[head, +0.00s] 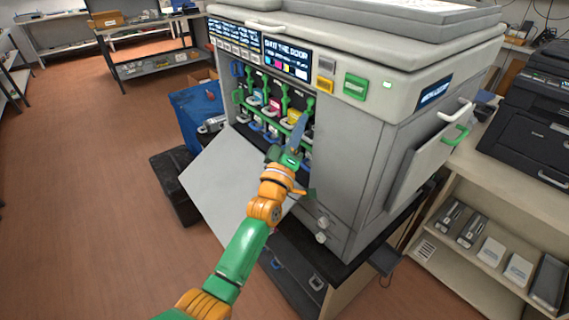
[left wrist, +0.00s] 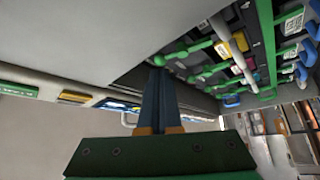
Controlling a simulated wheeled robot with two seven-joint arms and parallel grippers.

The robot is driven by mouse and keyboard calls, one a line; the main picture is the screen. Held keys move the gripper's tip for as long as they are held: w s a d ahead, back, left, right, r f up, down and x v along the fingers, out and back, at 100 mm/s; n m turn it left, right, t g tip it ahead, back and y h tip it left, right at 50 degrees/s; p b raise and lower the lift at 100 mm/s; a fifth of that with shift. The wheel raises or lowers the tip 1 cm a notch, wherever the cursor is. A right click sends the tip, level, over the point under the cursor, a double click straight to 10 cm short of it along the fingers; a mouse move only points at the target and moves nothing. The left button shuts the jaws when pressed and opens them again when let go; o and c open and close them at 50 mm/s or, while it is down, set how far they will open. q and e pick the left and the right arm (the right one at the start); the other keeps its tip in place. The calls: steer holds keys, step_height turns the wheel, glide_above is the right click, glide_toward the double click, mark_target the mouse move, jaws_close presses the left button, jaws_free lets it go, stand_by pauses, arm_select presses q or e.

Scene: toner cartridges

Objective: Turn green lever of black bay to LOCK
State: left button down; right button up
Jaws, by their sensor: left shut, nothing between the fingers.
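The printer's open front (head: 272,125) shows a row of bays with green levers and coloured cartridges. The rightmost bay, dark inside, seems to be the black one. Its green lever (head: 308,108) stands just right of my left gripper's fingers; its LOCK mark is not readable. My left gripper (head: 300,118) is shut and empty, its blue fingers pointing up in front of that bay. In the left wrist view the shut fingertips (left wrist: 159,72) are close to the knob of a green lever (left wrist: 185,50); I cannot tell if they touch. My right gripper is not in view.
The lowered front door (head: 225,180) slopes out beneath the bays. The printer's display (head: 287,56) and yellow and green buttons (head: 355,86) are above. A side panel with a handle (head: 430,155) is at the right. A blue bin (head: 197,110) stands left.

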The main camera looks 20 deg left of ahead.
arm_select(q)
steer(key=d+v, duration=0.1)
steer(key=v, duration=0.9)
steer(key=shift+s+a+r+b, duration=0.2)
steer(key=shift+a+r+b, duration=0.15)
steer(key=shift+r+b, duration=0.1)
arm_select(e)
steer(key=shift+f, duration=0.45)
